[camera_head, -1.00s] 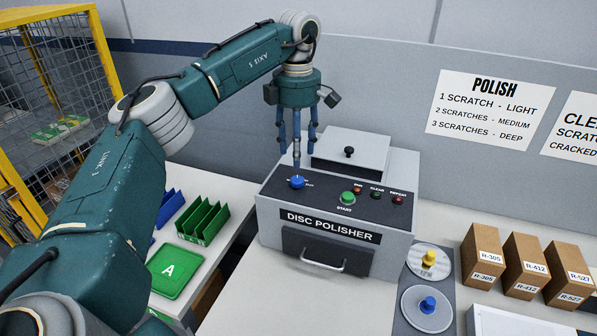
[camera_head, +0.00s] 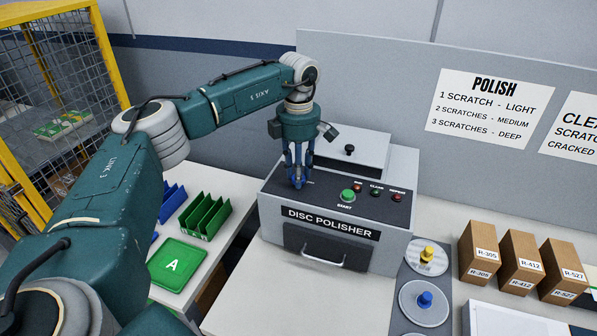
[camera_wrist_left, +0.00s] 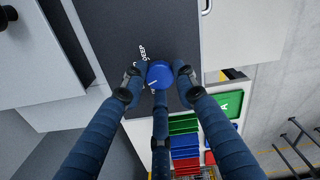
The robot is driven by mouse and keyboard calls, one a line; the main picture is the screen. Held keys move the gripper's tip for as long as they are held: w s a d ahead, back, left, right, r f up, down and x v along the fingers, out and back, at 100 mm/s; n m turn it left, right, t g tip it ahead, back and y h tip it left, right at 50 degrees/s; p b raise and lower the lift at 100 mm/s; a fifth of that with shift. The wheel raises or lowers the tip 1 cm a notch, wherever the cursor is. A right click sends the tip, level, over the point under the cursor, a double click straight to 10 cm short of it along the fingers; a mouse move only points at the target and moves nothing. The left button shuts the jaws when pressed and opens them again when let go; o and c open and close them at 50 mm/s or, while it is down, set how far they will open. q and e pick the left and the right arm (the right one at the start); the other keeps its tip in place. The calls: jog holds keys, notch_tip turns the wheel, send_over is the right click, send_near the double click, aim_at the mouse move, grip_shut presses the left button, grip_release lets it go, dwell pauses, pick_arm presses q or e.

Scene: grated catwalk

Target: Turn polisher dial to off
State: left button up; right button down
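The disc polisher (camera_head: 330,235) is a grey machine with a dark sloped control panel and a front handle. Its blue dial sits at the panel's left end, mostly hidden by my fingers in the head view. In the left wrist view the dial (camera_wrist_left: 160,73) shows between the three fingertips, with a white mark towards its lower left edge. Part of a printed label, reading "DEEP", shows beside it. My left gripper (camera_head: 298,184) points down over the panel, its blue fingers drawn in around the dial and seemingly touching it. My right gripper is out of view.
A green start button (camera_head: 347,196) and several small lamps lie right of the dial. A raised grey lid (camera_head: 349,150) stands behind. Green tray A (camera_head: 176,265) and slotted racks (camera_head: 205,216) are at left; discs (camera_head: 424,302) and boxes (camera_head: 521,265) at right.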

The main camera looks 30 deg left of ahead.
pick_arm(q)
jog(key=shift+c, duration=1.1)
jog(key=shift+n, duration=0.3)
jog(key=n, duration=0.3)
jog(key=shift+n, duration=0.3)
jog(key=shift+r+n, duration=0.1)
jog(key=shift+n, duration=1.8)
jog(key=o, duration=1.1)
jog(key=shift+o, duration=0.2)
